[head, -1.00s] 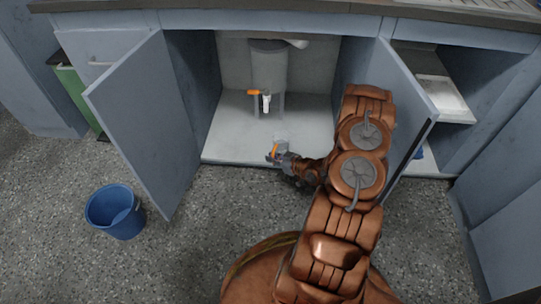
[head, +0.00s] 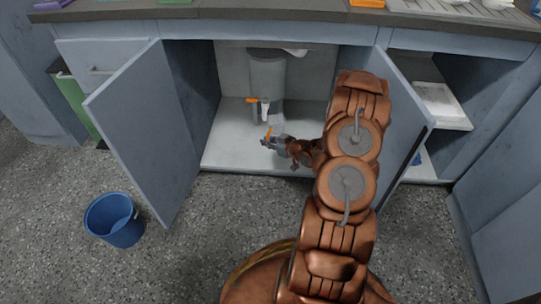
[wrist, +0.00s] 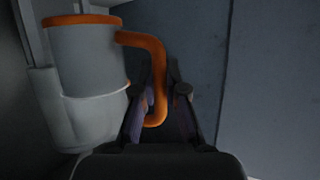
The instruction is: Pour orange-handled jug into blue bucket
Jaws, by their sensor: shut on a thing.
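The jug is grey with an orange rim and an orange handle. Its body (wrist: 85,72) fills the left of the wrist view, and its handle (wrist: 158,60) runs down between my fingers. My gripper (wrist: 157,98) is shut on that handle. In the head view my gripper (head: 268,143) is inside the open cabinet, with the orange handle (head: 269,132) at its tip and the jug body partly visible behind it, near the tank's tap. The jug's contents are hidden. The blue bucket (head: 113,222) stands upright on the floor at the lower left, outside the cabinet.
A grey tank (head: 268,75) with an orange-levered tap (head: 258,100) stands at the cabinet's back. The left door (head: 140,130) is open between cabinet and bucket. The right door (head: 402,120) is open beside my arm. A green bin (head: 78,100) stands far left.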

